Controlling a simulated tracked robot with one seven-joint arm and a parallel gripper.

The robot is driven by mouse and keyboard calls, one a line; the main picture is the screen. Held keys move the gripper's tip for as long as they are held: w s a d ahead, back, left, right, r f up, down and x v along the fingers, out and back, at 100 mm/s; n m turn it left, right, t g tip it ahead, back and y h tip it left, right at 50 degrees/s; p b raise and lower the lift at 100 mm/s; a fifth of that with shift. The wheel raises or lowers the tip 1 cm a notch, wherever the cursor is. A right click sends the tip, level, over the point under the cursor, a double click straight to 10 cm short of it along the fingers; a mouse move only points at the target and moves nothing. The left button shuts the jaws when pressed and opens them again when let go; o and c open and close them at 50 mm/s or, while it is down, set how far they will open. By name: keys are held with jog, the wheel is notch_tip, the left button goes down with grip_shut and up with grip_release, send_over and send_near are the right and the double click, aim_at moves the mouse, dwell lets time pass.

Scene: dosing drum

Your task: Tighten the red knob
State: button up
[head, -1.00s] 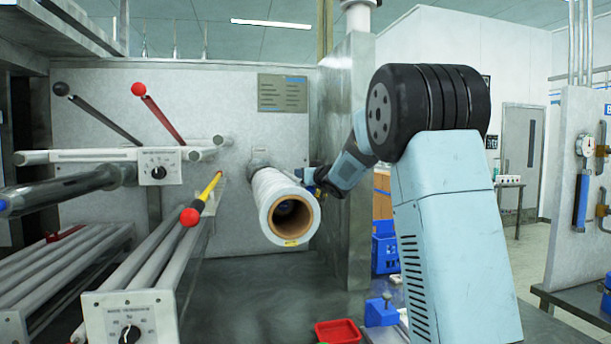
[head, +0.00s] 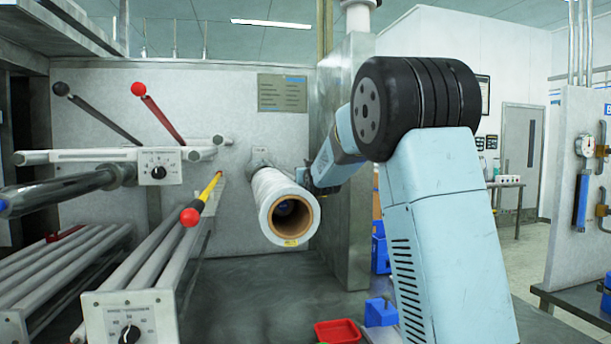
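Two red ball knobs show in the head view, and I cannot tell which one the task means. Another red knob (head: 190,217) ends a yellow-sleeved rod that points toward me, left of the wrapped roll. My gripper (head: 306,179) is small and dark at the right side of the roll, well to the right of both knobs. Its fingers are too small and partly hidden to show whether they are open, or whether they touch the roll.
The white wrapped roll (head: 284,205) with a brown core sticks out from the back panel. Control boxes with black dials (head: 158,172) and long grey rollers fill the left. A red tray (head: 338,332) and a blue block (head: 380,312) sit low at centre right.

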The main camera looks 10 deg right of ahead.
dwell(0.4)
jog(key=o, duration=0.9)
jog(key=s, duration=1.3)
jog(key=shift+s, duration=0.4)
jog(key=shift+o, duration=0.3)
